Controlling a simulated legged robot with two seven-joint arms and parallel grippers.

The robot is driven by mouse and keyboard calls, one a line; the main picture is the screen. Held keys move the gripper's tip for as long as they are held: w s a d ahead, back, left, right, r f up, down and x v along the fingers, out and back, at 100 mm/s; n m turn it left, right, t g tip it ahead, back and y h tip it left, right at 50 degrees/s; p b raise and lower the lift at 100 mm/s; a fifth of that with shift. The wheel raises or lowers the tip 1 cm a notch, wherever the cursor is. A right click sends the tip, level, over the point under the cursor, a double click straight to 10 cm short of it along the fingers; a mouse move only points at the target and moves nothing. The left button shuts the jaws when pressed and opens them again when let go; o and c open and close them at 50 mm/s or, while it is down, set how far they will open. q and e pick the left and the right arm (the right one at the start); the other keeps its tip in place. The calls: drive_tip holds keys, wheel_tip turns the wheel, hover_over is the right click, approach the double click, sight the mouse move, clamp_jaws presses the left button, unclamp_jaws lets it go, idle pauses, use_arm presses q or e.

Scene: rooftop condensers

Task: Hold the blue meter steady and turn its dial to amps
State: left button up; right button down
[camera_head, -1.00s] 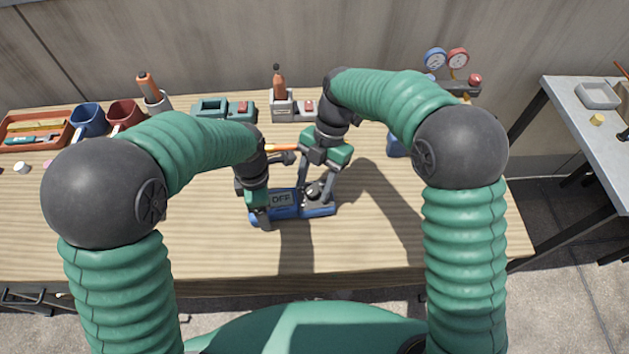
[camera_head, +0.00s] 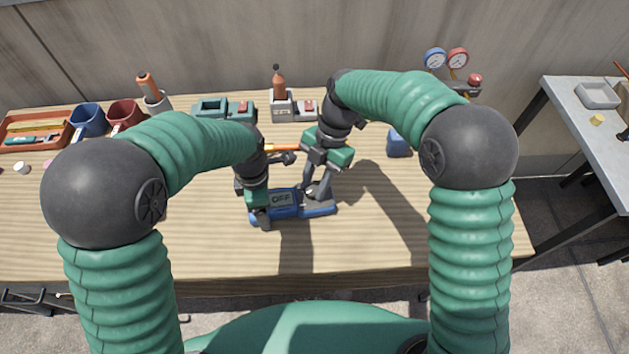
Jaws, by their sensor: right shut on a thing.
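The blue meter (camera_head: 288,212) lies on the wooden bench in front of me. Its grey display (camera_head: 282,199) seems to read OFF, with blurred letters. My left gripper (camera_head: 259,215) is at the meter's left end; its fingers are small and partly hidden by its own body, so I cannot tell whether they are closed on the case. My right gripper (camera_head: 317,192) reaches down to the right part of the meter and is shut on the dial (camera_head: 316,195), which its fingers mostly cover.
A blue block (camera_head: 399,143) sits right of my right gripper. Mugs (camera_head: 88,119) and an orange tray (camera_head: 35,130) are at left. The bench's front is clear.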

drive_tip(key=m+t, duration=0.1)
drive_tip(key=m, duration=0.1)
drive_tip(key=m+y, duration=0.1)
drive_tip(key=m, duration=0.2)
drive_tip(key=shift+s+d+r+t, duration=0.1)
drive_tip(key=shift+s+d+t, duration=0.05)
drive_tip(key=shift+t, duration=0.25)
use_arm(q)
drive_tip(key=shift+d, duration=0.1)
use_arm(e)
drive_tip(key=m, duration=0.2)
drive_tip(key=m+t, duration=0.1)
drive_tip(key=m, duration=0.1)
drive_tip(key=m+t, duration=0.1)
drive_tip(key=m, duration=0.1)
drive_tip(key=shift+s, duration=0.3)
drive_tip(key=m+t, duration=0.1)
drive_tip(key=m, duration=0.2)
drive_tip(key=m+t, duration=0.1)
drive_tip(key=m, duration=0.2)
drive_tip(key=shift+s+a+m+t+h, duration=0.2)
drive_tip(key=shift+m+t+h, duration=0.1)
drive_tip(key=shift+h, duration=0.1)
drive_tip(key=m, duration=0.2)
drive_tip(key=m+t+h, duration=0.1)
drive_tip(key=m, duration=0.2)
drive_tip(key=shift+s+a+h, duration=0.1)
drive_tip(key=shift+a+h, duration=0.05)
drive_tip(key=shift+h, duration=0.15)
